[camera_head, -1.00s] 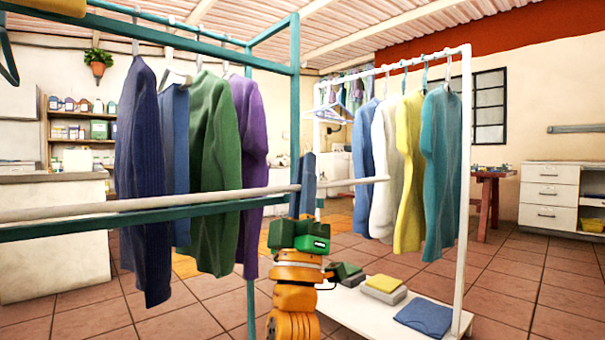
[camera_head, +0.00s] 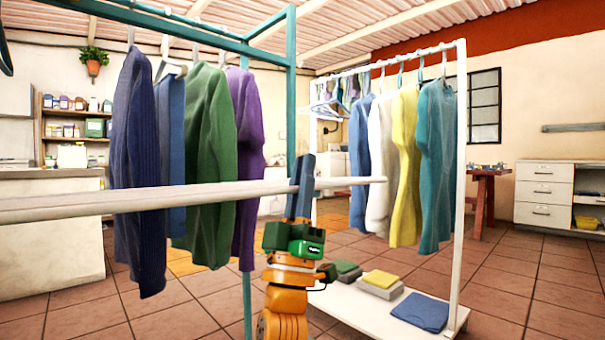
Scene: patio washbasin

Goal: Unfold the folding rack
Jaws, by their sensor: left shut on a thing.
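A long white bar (camera_head: 150,199), the rack part within my reach, runs level from the left edge to a free end right of the centre. My left gripper (camera_head: 301,187) stands upright, with its dark blue fingers shut on this bar near that free end. The green and orange wrist below it shows at the bottom centre. The teal frame (camera_head: 291,100) stands behind the bar and carries several hanging garments, among them a green sweater (camera_head: 210,150). How the bar joins the frame is out of view. My right gripper is not in view.
A white garment rack (camera_head: 461,190) with several hung tops stands at the right. Folded cloths, one of them blue (camera_head: 420,312), lie on its low shelf. A drawer cabinet (camera_head: 545,195) and a red-brown table (camera_head: 484,180) stand beyond. The tiled floor at right is clear.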

